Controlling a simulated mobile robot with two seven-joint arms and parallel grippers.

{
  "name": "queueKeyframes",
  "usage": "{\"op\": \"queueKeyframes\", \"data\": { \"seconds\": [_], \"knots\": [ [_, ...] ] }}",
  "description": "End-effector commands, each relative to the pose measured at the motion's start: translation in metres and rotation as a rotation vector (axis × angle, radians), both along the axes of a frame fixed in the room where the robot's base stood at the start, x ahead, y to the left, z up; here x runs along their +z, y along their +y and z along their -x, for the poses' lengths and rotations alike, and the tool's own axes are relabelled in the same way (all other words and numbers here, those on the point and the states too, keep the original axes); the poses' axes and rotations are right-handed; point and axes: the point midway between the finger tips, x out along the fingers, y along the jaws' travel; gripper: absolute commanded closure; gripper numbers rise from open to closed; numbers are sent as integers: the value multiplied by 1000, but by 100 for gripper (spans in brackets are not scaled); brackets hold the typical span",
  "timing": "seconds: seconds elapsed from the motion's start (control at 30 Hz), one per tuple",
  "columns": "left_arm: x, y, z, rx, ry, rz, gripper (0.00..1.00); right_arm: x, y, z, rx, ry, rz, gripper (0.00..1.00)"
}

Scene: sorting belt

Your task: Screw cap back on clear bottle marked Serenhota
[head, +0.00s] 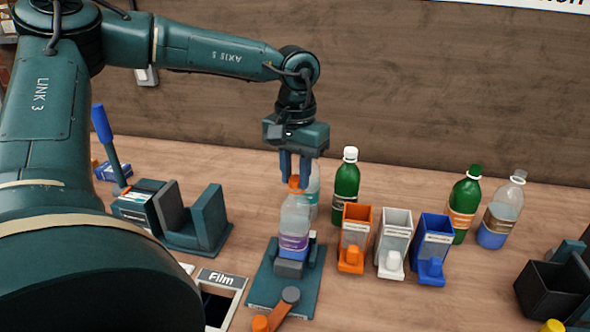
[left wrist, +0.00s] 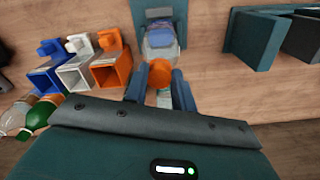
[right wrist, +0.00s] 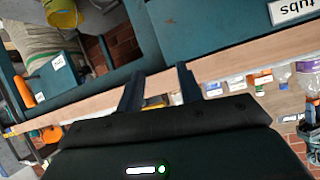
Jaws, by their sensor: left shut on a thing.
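A clear bottle (head: 295,222) with a purple label stands upright in a teal clamp stand (head: 262,288); the label's name is too small to read. My left gripper (head: 295,174) points down over the bottle, shut on an orange cap (head: 294,186). The cap is at the bottle's mouth; I cannot tell whether it is threaded on. In the left wrist view the cap (left wrist: 160,74) sits between my left fingers (left wrist: 160,82), with the bottle (left wrist: 161,42) beyond it. My right gripper (right wrist: 160,82) shows in the right wrist view, open and empty, away from the bottle.
Orange (head: 356,228), white (head: 395,240) and blue (head: 433,240) bins stand right of the clamp. A white-capped green bottle (head: 346,185) and another clear bottle (head: 315,190) stand close behind. A teal fixture (head: 208,222) is left; a "Film" opening (head: 220,281) lies in front.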

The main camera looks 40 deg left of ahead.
Motion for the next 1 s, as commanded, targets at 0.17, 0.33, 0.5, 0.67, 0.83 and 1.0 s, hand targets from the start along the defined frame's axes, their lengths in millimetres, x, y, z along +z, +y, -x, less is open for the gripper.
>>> {"op": "queueKeyframes", "data": {
  "seconds": [0.17,0.33,0.5,0.67,0.83,1.0],
  "knots": [
    [1,0,-2,-22,-9,-1,96,0,0,0,0,0,0,64],
    [1,0,-2,-36,-8,0,96,0,0,1,3,0,1,64],
    [1,0,-1,-236,-6,0,96,4,0,0,1,1,1,64],
    [0,0,-1,-422,-6,0,96,5,0,0,1,1,1,64],
    [0,0,-1,-472,-4,-1,96,5,0,0,0,0,0,64],
    [0,0,-1,-470,-4,-1,72,5,0,0,0,0,0,64]
  ]
}}
